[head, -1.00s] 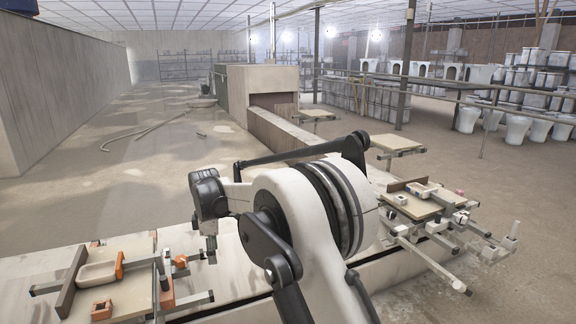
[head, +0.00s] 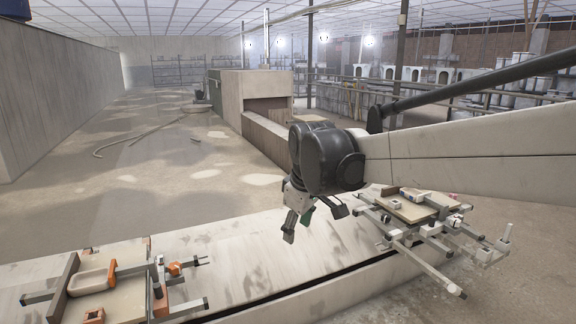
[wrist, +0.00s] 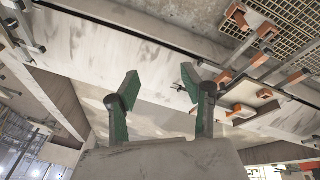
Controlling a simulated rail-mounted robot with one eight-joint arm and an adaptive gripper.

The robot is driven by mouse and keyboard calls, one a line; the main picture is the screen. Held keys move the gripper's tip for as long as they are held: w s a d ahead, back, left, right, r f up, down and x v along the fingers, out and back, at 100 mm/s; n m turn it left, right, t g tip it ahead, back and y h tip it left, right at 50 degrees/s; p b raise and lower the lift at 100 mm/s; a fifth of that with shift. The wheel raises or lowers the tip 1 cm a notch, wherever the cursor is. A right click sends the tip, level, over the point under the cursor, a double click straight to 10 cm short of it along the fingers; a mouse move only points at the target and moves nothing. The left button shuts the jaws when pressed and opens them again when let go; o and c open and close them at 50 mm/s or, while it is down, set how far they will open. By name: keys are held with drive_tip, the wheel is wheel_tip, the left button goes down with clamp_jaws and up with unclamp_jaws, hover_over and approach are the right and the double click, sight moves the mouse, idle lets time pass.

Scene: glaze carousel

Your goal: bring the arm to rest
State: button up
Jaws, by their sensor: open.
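My gripper (head: 298,226) hangs from the end of my arm near the middle of the head view, over the pale bench top. Its two green-padded fingers are spread apart with nothing between them. In the wrist view my gripper (wrist: 160,100) also shows open and empty, with the bench surface beyond it. The gripper appears clear of the bench. My arm reaches in from the right and hides part of the background.
A right fixture (head: 412,207) with projecting bars stands below my arm. The long pale bench (head: 230,245) between them is clear. A kiln-like housing (head: 225,95) stands behind.

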drive_tip(key=s+d+f+m+t+h, duration=0.15)
drive_tip(key=s+d+m, duration=0.35)
drive_tip(key=s+d, duration=0.6)
drive_tip(key=s+d+f+m+t, duration=0.25)
drive_tip(key=s+d+m, duration=0.4)
drive_tip(key=s, duration=0.75)
wheel_tip(320, 180, up, 14)
drive_tip(key=p, duration=1.5)
drive_tip(key=shift+n, duration=0.45)
drive_tip(key=shift+o, duration=0.3)
drive_tip(key=shift+f+g, duration=0.1)
drive_tip(key=shift+g, duration=0.2)
